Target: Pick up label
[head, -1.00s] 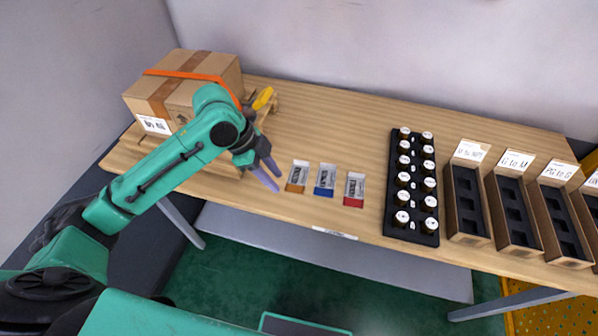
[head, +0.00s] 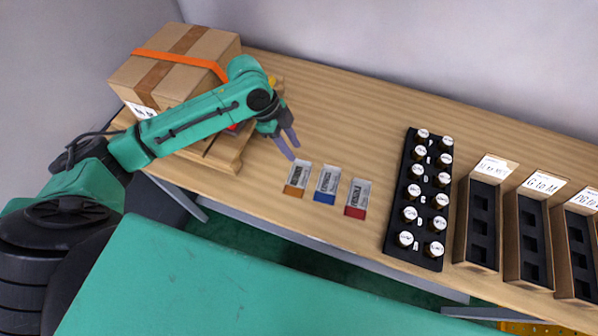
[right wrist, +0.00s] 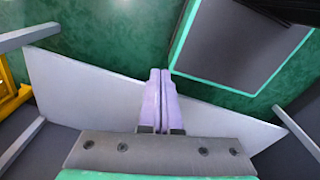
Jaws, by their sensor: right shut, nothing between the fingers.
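Three small labels lie in a row on the wooden table: one with an orange end (head: 297,179), one with a blue end (head: 327,184) and one with a red end (head: 357,198). My left gripper (head: 294,151) is open and empty, its purple fingers apart, just behind the orange-ended label. Whether it touches the table cannot be told. My right gripper (right wrist: 160,74) shows in the right wrist view, shut with nothing between its fingers, away from the labels.
A cardboard box (head: 207,44) with an orange strap stands at the back left on a wooden pallet (head: 229,150). A black tray (head: 400,222) of white-capped bottles stands right of the labels. Open labelled bins (head: 480,225) line the right. The table behind the labels is clear.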

